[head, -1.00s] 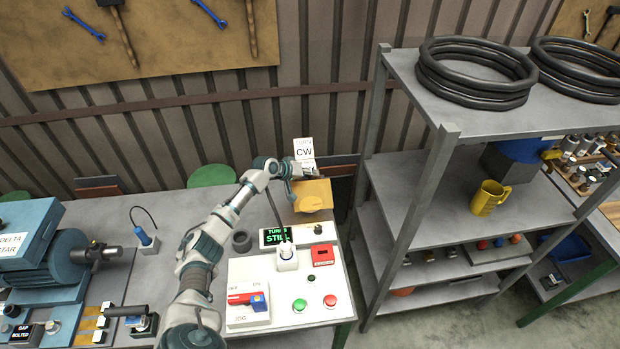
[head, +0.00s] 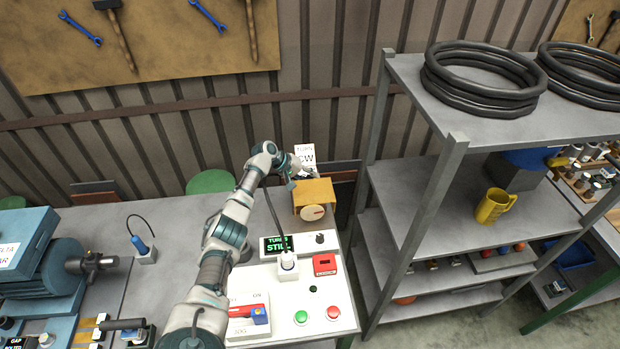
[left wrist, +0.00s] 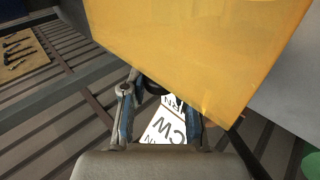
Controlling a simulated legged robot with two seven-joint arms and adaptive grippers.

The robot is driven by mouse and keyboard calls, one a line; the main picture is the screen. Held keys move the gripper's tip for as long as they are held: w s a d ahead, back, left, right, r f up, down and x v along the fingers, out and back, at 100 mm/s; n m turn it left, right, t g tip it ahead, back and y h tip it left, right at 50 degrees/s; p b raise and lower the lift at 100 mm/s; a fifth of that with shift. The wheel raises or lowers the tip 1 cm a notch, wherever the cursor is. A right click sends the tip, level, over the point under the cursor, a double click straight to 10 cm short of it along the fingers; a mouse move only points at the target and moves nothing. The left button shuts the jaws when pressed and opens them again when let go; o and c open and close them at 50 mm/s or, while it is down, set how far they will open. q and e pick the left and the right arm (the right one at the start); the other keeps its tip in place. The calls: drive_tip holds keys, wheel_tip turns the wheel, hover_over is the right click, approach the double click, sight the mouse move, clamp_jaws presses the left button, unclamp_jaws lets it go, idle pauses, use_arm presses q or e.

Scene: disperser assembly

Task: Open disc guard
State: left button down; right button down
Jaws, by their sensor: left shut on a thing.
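The disc guard (head: 313,190) is a yellow-orange cover, raised above a pale round disc (head: 314,213) with a red mark, at the back right of the bench. The disc's face shows below the guard's front edge. My left gripper (head: 298,175) is at the guard's back upper edge, shut on it. In the left wrist view the guard (left wrist: 205,45) fills the upper middle, and my gripper's fingers (left wrist: 158,105) meet its lower edge; the exact contact is hidden behind it. My right gripper is in neither view.
A white sign reading CW (head: 306,155) stands behind the guard. In front are a green-lettered display (head: 277,245) and a white control panel (head: 335,290) with green and red buttons. A grey shelf (head: 440,200) stands close on the right. Blue machinery (head: 40,265) is on the left.

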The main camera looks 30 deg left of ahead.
use_arm(q)
drive_tip(key=shift+w+a+r, duration=0.1)
drive_tip(key=shift+a+r, duration=0.05)
drive_tip(key=shift+r, duration=0.05)
drive_tip(key=c, duration=1)
unclamp_jaws()
drive_tip(key=shift+o, duration=0.5)
drive_tip(key=shift+a+f, duration=0.1)
drive_tip(key=shift+f, duration=0.15)
